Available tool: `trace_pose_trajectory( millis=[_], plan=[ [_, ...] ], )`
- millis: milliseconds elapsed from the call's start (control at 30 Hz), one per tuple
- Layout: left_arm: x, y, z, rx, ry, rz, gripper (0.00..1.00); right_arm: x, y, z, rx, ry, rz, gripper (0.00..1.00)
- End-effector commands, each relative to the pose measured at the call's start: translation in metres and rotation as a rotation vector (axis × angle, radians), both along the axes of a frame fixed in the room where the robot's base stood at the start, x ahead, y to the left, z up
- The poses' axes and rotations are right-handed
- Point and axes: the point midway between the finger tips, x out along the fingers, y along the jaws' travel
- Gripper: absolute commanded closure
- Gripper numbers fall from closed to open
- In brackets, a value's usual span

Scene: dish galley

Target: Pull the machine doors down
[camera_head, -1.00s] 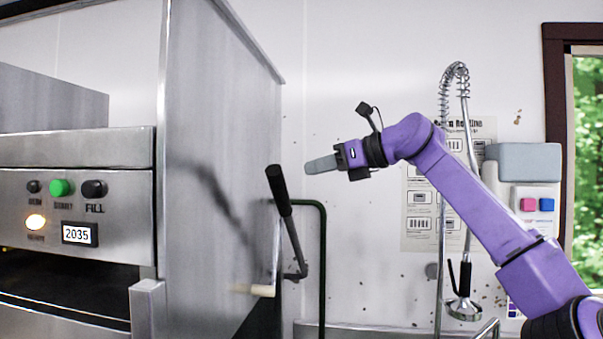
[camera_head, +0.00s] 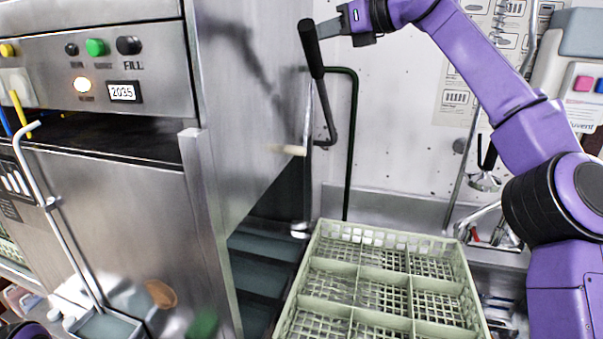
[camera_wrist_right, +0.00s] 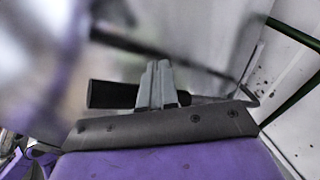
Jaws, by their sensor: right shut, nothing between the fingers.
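The steel dish machine (camera_head: 165,75) stands at the left with its hood, the door (camera_head: 245,90), showing as a tall steel side panel. A dark opening shows under the control panel. A lever with a black grip (camera_head: 311,48) stands up at the machine's right side. My right gripper (camera_head: 324,28) is shut and empty, its fingertips right beside the black grip. In the right wrist view the shut fingers (camera_wrist_right: 158,85) overlap the black grip (camera_wrist_right: 112,95); I cannot tell whether they touch. My left gripper is out of view.
A pale green divided rack (camera_head: 360,295) sits at the lower middle, right of the machine. A dark green pipe (camera_head: 352,150) rises behind the lever. A spray hose head (camera_head: 485,182) hangs near the wall at right. A bent steel bar (camera_head: 60,220) stands at the machine's front left.

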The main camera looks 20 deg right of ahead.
Motion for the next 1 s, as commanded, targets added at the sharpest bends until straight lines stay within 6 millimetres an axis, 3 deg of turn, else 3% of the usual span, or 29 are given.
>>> trace_pose_trajectory(
  millis=[167, 1000],
  plan=[
    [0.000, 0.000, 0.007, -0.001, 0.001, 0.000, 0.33, 0.015, 0.014, -0.007, -0.002, -0.001, 0.000, 1.00],
    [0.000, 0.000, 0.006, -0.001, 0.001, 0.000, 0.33, -0.049, 0.056, -0.103, -0.004, 0.003, 0.003, 1.00]
  ],
)
